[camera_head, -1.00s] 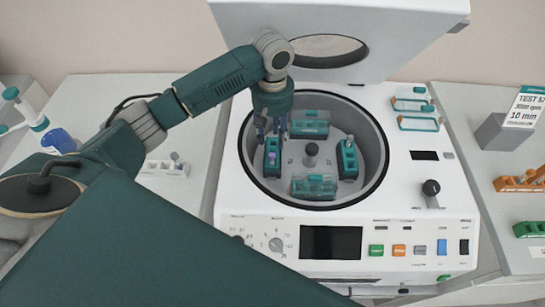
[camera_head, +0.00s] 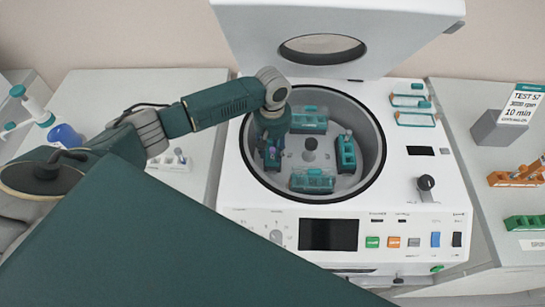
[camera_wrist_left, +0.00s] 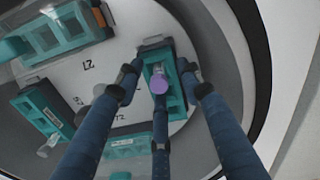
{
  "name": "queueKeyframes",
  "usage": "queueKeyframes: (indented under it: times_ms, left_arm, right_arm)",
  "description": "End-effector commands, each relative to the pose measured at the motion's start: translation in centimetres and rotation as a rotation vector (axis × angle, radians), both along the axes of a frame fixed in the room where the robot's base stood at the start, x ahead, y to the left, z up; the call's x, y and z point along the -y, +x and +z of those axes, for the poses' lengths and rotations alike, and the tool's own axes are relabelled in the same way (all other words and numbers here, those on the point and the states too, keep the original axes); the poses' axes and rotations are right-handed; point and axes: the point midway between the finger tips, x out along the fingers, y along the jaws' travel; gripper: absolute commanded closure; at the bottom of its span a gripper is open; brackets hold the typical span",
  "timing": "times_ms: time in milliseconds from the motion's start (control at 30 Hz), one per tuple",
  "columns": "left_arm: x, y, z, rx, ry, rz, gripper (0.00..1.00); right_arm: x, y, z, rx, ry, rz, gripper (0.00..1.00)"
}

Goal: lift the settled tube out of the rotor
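The rotor (camera_head: 338,182) lies in the open centrifuge bowl, with several teal buckets around a dark hub. A purple-capped tube (camera_wrist_left: 159,84) stands in the left bucket (camera_wrist_left: 151,52), and its cap shows in the left wrist view. My left gripper (camera_head: 272,150) is down in the bowl at that bucket. Its fingers are spread around the cap with gaps visible between them. The tube's lower part is hidden in the bucket. My right gripper is in neither view.
The raised lid (camera_head: 330,40) stands behind the bowl. The bowl wall (camera_wrist_left: 232,60) is close beside my left fingers. Other buckets sit at the back (camera_head: 308,121), right (camera_head: 346,152) and front (camera_head: 312,181). A white tube holder (camera_head: 172,164) stands on the left bench.

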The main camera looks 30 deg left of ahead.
Motion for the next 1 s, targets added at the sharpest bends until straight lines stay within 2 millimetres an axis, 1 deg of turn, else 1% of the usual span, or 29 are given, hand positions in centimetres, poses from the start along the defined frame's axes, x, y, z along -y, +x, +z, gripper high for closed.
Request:
queueKeyframes:
  times_ms: [33,67,100,167,467,567,667,900,1000]
  left_arm:
    - [0.0,0.0,0.0,0.000,0.000,0.000,0.74]
    - [0.0,0.0,0.0,0.000,0.000,0.000,0.80]
    - [0.0,0.0,0.0,0.000,0.000,0.000,0.88]
    - [0.0,0.0,0.0,0.000,0.000,0.000,0.99]
    - [0.0,0.0,0.1,0.001,-0.001,0.000,0.99]
    - [0.0,0.1,0.6,0.002,-0.001,0.001,0.99]
    - [0.0,0.2,2.0,0.005,-0.002,0.000,0.99]
    - [0.0,0.2,6.8,0.005,-0.002,0.000,0.99]
    - [0.0,0.2,8.4,0.003,-0.001,0.000,0.99]
  right_arm:
    - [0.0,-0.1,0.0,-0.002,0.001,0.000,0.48]
    - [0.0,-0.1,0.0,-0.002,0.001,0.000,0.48]
    - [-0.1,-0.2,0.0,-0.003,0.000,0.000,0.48]
    - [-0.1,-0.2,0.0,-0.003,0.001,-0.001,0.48]
    - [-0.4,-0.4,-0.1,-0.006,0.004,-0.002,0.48]
    - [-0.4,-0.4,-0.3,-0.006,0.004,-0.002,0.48]
    - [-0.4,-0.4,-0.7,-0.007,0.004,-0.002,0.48]
    - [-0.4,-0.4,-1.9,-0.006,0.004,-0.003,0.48]
    - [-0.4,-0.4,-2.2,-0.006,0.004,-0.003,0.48]
